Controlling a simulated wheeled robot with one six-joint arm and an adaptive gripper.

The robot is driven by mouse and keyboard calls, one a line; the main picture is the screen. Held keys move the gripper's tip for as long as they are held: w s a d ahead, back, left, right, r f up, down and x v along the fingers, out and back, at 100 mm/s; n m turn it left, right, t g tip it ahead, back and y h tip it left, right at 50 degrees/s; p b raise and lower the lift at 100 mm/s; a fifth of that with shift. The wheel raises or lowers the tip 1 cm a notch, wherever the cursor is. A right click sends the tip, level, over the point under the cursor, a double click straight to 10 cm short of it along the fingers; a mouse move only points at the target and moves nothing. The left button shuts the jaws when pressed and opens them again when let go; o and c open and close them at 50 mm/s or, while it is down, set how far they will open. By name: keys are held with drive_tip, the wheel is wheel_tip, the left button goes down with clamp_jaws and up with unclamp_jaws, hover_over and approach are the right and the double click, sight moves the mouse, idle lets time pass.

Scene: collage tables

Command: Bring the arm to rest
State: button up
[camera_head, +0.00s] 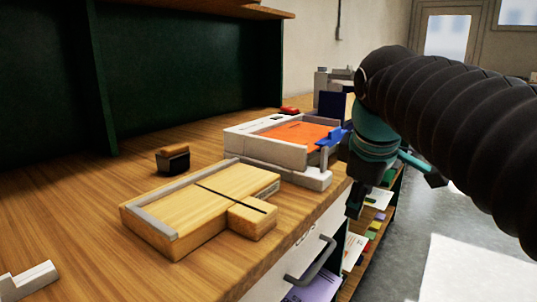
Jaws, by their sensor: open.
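My arm, in a black ribbed sleeve, reaches in from the right edge in the head view. My gripper (393,190) hangs at its teal end, just past the front edge of the wooden table (75,215). Its dark fingers stand apart, and I see nothing between them. The gripper is right of a white box-shaped device (285,165) with an orange sheet (297,134) on top and a blue part (331,138) at its right end.
A pale wooden block device (200,200) lies near the table's front edge. A small black and wood block (173,159) sits behind it. A white piece (28,281) lies at the lower left. Open shelves (375,215) hold papers below. The floor (440,215) at right is clear.

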drive_tip(key=s+f+m, duration=0.5)
drive_tip(key=s+f, duration=0.1)
drive_tip(key=f, duration=0.3)
drive_tip(key=s+f+m+y, duration=0.1)
drive_tip(key=s+f+m, duration=0.5)
drive_tip(key=f, duration=0.4)
drive_tip(key=shift+s+f+t, duration=0.25)
drive_tip(key=shift+s+t, duration=0.05)
drive_tip(key=shift+s, duration=0.4)
